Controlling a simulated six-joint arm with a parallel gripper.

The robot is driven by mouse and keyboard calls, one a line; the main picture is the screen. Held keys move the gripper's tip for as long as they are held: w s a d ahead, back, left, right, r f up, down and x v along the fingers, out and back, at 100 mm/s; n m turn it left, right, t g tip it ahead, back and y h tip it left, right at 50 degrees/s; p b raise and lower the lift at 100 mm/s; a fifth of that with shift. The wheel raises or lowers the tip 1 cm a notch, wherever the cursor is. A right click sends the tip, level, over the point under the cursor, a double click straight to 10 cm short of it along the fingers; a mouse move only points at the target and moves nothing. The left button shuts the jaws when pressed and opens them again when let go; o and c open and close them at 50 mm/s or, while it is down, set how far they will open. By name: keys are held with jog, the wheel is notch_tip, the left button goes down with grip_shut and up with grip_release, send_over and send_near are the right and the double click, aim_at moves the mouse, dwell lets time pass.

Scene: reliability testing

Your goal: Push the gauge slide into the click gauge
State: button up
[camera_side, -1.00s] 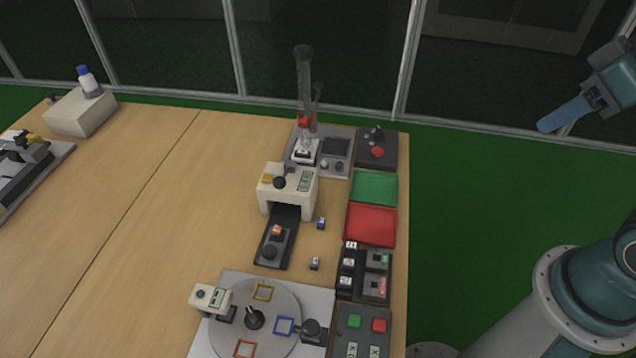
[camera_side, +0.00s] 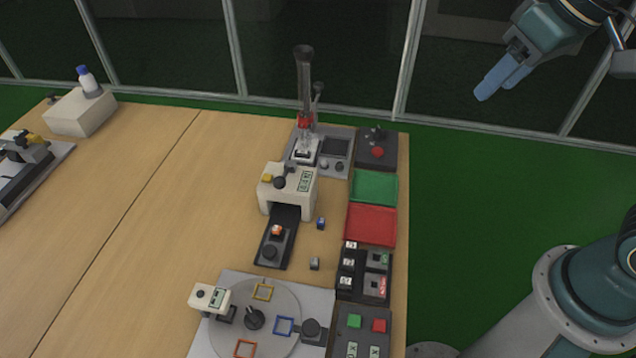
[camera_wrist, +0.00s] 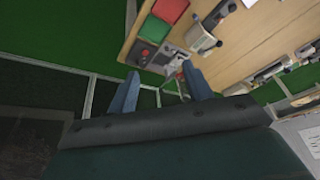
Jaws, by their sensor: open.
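The click gauge (camera_side: 300,186), a cream box with yellow and black knobs and a small green display, stands at the middle of the table. The dark gauge slide (camera_side: 281,243) extends out of its front toward the camera, with a small orange-topped block (camera_side: 277,230) and a round black knob (camera_side: 269,252) on it. My gripper (camera_side: 498,82) is open and empty, high off the table at the upper right, well away from the gauge. In the wrist view its two blue fingers (camera_wrist: 160,92) are spread apart, with the table beyond them.
Green (camera_side: 374,187) and red (camera_side: 371,225) trays lie right of the gauge. A turntable (camera_side: 230,335) stands in front. Two small cubes lie beside the slide. The table's left middle is clear.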

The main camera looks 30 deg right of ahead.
jog(key=w+a+f+g, duration=0.1)
jog(key=w+a+f, duration=0.1)
jog(key=w+a, duration=0.55)
jog(key=g, duration=0.3)
send_over(269, 250)
notch_tip(269, 250, down, 19)
jog(key=shift+f+h, duration=0.2)
jog(key=shift+h, duration=0.1)
jog(key=shift+f, duration=0.1)
jog(key=shift+f, duration=6.8)
